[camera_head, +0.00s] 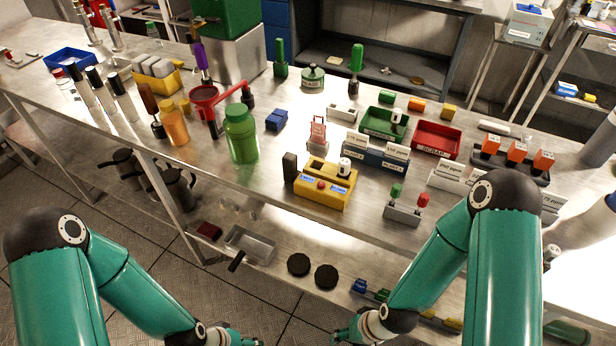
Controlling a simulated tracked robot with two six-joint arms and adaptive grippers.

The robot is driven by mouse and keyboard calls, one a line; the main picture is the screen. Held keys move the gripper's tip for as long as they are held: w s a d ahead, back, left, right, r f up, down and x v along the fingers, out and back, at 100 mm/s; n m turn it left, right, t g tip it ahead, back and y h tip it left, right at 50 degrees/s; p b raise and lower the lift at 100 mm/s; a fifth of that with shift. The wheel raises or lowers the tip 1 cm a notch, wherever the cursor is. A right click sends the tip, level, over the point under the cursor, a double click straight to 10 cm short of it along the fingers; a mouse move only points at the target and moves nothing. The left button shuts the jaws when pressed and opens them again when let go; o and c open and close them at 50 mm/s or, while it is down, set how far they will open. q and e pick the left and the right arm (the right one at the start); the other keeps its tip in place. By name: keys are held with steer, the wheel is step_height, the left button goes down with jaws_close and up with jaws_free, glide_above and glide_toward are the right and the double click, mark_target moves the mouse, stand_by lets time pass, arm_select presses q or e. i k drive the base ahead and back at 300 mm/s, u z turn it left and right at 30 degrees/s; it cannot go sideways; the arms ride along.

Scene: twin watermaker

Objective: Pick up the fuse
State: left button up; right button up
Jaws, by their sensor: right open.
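A small white cylinder (344,167), which looks like a fuse, stands upright at the yellow tester box (325,188) near the table's front edge. A similar small white cylinder (396,115) shows at the green tray (376,128) farther back. I cannot tell for sure which one is the fuse. My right gripper (343,337) is low at the bottom edge, below and in front of the table, open and well away from both cylinders. My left gripper (240,340) is at the bottom edge, mostly cut off; its jaws are unclear.
A red tray (437,139) marked SCRAP stands right of the green tray. A small rack (403,211) with green and red pieces stands at the front edge. A green bottle (241,134) and red funnel (204,101) are to the left. A lower shelf holds black discs (299,264).

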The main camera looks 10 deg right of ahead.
mark_target(344, 164)
steer(key=u, duration=1.55)
steer(key=i, duration=0.1)
steer(key=z, duration=2.7)
steer(key=k, duration=0.4)
steer(key=u, duration=1.15)
